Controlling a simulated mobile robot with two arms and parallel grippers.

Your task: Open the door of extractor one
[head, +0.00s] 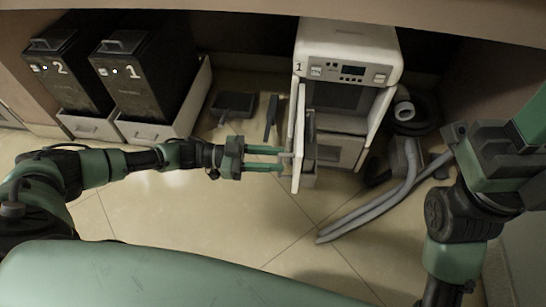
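Extractor one (345,42) is a white machine marked 1, right of centre under the counter, with a small display on its front. Its white door (297,130) stands open on the left side, swung outward and seen nearly edge-on. The dark inside of the machine shows to the right of the door. My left gripper (284,158) reaches in from the left, its two green fingers apart with a gap between them. The fingertips are at the outer side of the door; whether they touch it is unclear. My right gripper (528,137) is at the right edge, partly cut off, its fingers unclear.
Black units marked 2 (70,72) and 1 (145,78) stand in white trays at the left. A dustpan (232,104) and a dark brush-like tool (271,118) lie between. Grey vacuum tubes (375,208) lie on the floor at the right. The front middle floor is clear.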

